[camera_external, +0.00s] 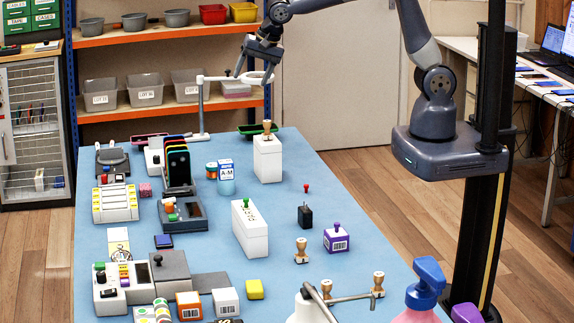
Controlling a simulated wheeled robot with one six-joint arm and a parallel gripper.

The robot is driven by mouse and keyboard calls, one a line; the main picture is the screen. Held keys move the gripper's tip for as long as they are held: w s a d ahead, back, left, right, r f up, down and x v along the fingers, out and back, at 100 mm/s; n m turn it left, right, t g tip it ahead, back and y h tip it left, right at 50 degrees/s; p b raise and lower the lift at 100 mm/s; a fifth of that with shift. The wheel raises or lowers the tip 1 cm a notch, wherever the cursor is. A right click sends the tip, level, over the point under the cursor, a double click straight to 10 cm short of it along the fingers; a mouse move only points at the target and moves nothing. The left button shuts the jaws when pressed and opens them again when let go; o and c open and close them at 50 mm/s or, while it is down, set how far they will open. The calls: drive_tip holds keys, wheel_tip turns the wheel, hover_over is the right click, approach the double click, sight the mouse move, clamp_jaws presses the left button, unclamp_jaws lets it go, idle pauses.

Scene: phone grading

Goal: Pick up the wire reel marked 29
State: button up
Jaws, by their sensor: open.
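I cannot read a mark 29 on anything in this view, so I cannot tell which item is that reel. A small orange and teal cylinder (211,170), possibly a reel, stands beside a jar labelled A-M (226,178) on the blue table (330,215). My gripper (254,76) is open and empty, high above the far end of the table, overlapping the white ring of a stand lamp in the picture.
The stand lamp (203,108) rises at the far edge. A tall white block (267,160) and a lower white box (249,229) stand mid-table. A phone rack (178,166) is left of centre. A blue-topped spray bottle (426,284) is near right. The right-hand tabletop has free room.

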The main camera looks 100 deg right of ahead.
wheel_tip(320, 180, up, 5)
drive_tip(key=m+t+y+b, duration=0.8)
drive_tip(key=m+b, duration=0.5)
drive_tip(key=b, duration=1)
hover_over(214, 164)
drive_tip(key=f, duration=2.7)
drive_tip(key=shift+s+a+f+p, duration=0.1)
drive_tip(key=shift+s+f+p, duration=0.1)
drive_tip(key=shift+f+p, duration=0.2)
wheel_tip(214, 164, down, 6)
drive_tip(key=shift+f+b, duration=0.25)
drive_tip(key=shift+b, duration=0.2)
drive_tip(key=shift+x, duration=1.2)
drive_tip(key=shift+w, duration=0.3)
